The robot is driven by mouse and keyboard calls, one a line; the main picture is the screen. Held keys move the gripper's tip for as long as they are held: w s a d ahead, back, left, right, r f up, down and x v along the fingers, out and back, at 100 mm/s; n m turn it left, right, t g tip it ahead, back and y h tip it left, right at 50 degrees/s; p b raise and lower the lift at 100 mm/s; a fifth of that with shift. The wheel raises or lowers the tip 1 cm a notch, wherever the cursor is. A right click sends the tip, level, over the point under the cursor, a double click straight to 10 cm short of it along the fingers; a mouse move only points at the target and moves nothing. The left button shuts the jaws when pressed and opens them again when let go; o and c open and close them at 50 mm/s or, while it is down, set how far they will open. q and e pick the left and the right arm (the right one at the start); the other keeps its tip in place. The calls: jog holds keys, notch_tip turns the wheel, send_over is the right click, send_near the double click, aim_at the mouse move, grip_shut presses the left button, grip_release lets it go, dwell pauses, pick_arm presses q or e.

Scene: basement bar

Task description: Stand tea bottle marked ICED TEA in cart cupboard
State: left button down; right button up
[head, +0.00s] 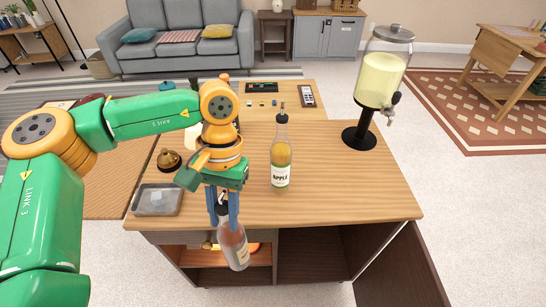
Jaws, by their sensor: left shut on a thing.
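My left gripper (228,208) points down in front of the cart and is shut on a bottle (233,248) near its dark cap. The held bottle is brownish-pink and slightly tilted, with a pale label whose text I cannot read. The wooden cart (350,200) has an open cupboard (310,252) below its top, with a left shelf section and a right section that looks empty. The held bottle hangs in front of the left part. My right gripper is not in view.
A bottle marked APPLE (281,160) stands on the cart top. A drink dispenser (382,80) stands at the right, with a grey tray (158,199) and a brass bell-like item (169,160) at the left. A dark open door (405,270) juts out at the cart's right.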

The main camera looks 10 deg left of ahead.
aim_at(224, 208)
pick_arm(q)
jog(key=shift+r+p, duration=1.35)
jog(key=shift+r, duration=0.45)
jog(key=shift+w+d+f+n, duration=0.1)
jog(key=shift+w+f+n, duration=0.05)
jog(key=shift+w+n, duration=0.15)
jog(key=w+d+r+m+t, duration=0.3)
jog(key=w+d+r+m, duration=0.3)
jog(key=m, duration=1.1)
jog(key=w+d+r+m+t, duration=0.3)
jog(key=w+d+r+m, duration=0.3)
jog(key=m, duration=1.1)
jog(key=w+r, duration=0.1)
jog(key=w, duration=0.2)
jog(key=shift+d+r+t+y, duration=0.4)
jog(key=shift+n, duration=0.3)
